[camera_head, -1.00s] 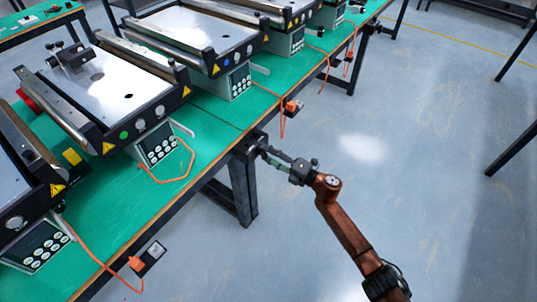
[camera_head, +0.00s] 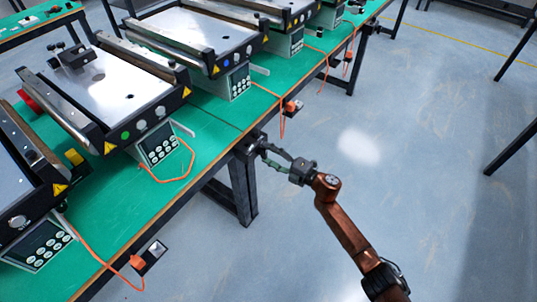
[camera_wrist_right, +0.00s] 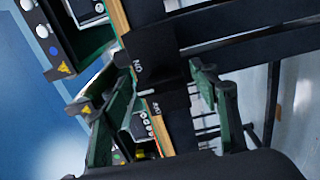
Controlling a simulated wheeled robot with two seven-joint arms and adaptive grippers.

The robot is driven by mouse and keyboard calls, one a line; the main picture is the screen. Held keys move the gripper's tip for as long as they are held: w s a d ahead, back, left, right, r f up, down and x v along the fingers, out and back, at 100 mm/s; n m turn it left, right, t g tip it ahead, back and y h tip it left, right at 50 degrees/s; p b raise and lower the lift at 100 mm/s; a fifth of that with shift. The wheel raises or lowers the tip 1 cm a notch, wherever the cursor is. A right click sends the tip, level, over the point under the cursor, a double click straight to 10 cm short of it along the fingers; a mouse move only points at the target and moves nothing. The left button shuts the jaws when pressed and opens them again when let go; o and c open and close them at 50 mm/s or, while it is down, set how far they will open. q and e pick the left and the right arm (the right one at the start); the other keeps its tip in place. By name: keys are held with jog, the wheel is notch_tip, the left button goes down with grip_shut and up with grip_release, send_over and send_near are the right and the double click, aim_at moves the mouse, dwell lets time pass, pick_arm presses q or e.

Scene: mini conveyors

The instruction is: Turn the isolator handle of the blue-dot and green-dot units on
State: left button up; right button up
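The green-dot unit (camera_head: 125,135) stands on the green table at left. The blue-dot unit (camera_head: 220,65) is behind it to the right. My right gripper (camera_head: 264,153) is at the table's front edge, by a dark box (camera_head: 250,143) there. In the right wrist view, the gripper's two fingers (camera_wrist_right: 160,95) are spread wide. A black box with an "ON" marking (camera_wrist_right: 150,65) shows between them, with a second, unclear marking below it. I cannot tell whether the fingers touch it. The handle's own position is not clear. My left gripper is not in view.
An orange plug on a dark plate (camera_head: 290,107) hangs at the table edge beyond my gripper, and another plug (camera_head: 136,262) is nearer. Orange cables (camera_head: 175,178) loop over the edge. A dark table leg (camera_head: 243,190) stands below.

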jog(key=shift+o, duration=0.4)
jog(key=shift+s, duration=0.1)
jog(key=v, duration=1.1)
jog(key=shift+s+d, duration=0.25)
jog(key=shift+d, duration=0.05)
